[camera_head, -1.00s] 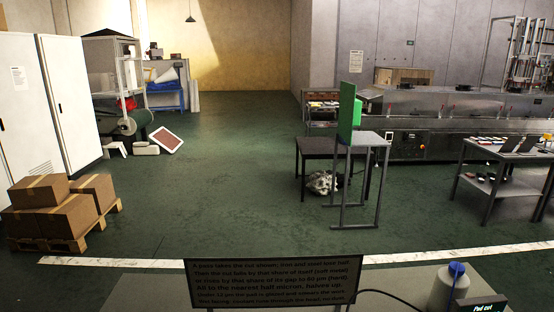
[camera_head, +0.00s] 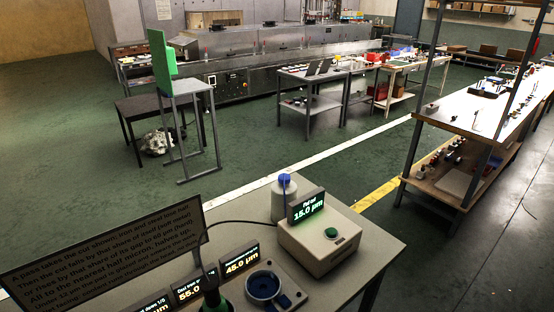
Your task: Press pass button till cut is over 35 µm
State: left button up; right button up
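A pale box (camera_head: 318,245) stands on the near table with a round green button (camera_head: 330,232) on its top. A display (camera_head: 306,206) on the box reads "Pad cut" and 15.0 µm. Small displays stand along the table front; one reads 45.0 µm (camera_head: 241,258) and another reads 55.0 (camera_head: 194,287). A further display (camera_head: 153,303) is cut off by the bottom edge. A dark sign (camera_head: 105,245) on the left tells how each pass changes the cut, with iron and steel losing half. Neither of my grippers is in view.
A pale bottle with a blue cap (camera_head: 284,198) stands behind the box. A dark blue round cup (camera_head: 263,287) sits on a base in front of it. A dark upright thing (camera_head: 213,294) stands by the displays. A long workbench (camera_head: 490,120) stands on the right.

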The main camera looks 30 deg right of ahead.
aim_at(331, 231)
jog(key=k+z, duration=0.1)
jog(key=z, duration=1.2)
jog(key=k+j, duration=0.2)
jog(key=k, duration=0.3)
